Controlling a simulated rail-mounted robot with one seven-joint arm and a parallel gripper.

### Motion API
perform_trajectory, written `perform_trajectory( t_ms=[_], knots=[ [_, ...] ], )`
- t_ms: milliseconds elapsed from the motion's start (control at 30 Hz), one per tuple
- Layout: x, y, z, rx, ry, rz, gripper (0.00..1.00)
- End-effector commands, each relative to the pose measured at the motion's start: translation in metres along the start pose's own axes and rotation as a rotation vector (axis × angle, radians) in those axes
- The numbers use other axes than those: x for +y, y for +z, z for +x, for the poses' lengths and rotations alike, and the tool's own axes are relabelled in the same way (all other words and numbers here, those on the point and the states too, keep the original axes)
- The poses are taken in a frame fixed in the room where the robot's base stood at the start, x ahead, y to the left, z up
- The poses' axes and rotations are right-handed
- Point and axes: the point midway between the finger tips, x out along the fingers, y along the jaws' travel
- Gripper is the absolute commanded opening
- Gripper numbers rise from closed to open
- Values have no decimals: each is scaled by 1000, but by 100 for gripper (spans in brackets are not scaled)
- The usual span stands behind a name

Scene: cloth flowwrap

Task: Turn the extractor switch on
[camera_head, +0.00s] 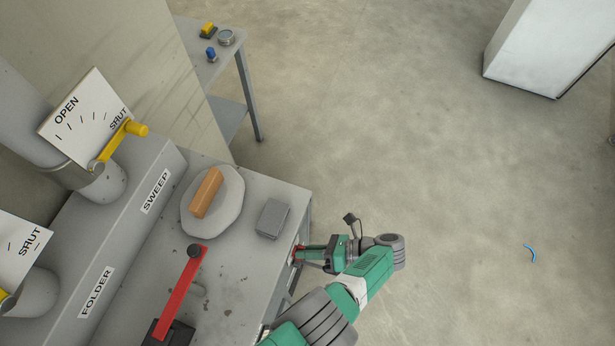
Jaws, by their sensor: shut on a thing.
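My gripper (301,255) is at the right side of the grey bench (235,285), level with its edge. Its jaws are shut on a small red part (296,256) there, which looks like the extractor switch. The part is mostly hidden by the jaws and the bench edge, so I cannot tell its position or any marking on it. No label reading "extractor" is visible.
On the bench are a long red lever (185,290), a grey block (272,218) and a round pale pad (228,207) bearing a tan block (206,192). A yellow handle (136,129) sits by an OPEN/SHUT plate (85,120).

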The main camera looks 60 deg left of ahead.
Motion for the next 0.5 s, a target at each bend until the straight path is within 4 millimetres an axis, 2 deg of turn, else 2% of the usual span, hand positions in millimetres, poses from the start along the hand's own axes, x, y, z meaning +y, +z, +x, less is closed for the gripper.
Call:
perform_trajectory(
  t_ms=[67,100,200,500],
  knots=[
    [0,0,0,0,0,1,0],
    [0,0,0,0,0,1,14],
    [0,0,0,0,0,1,33],
    [-1,-1,-2,0,-1,0,34]
  ],
)
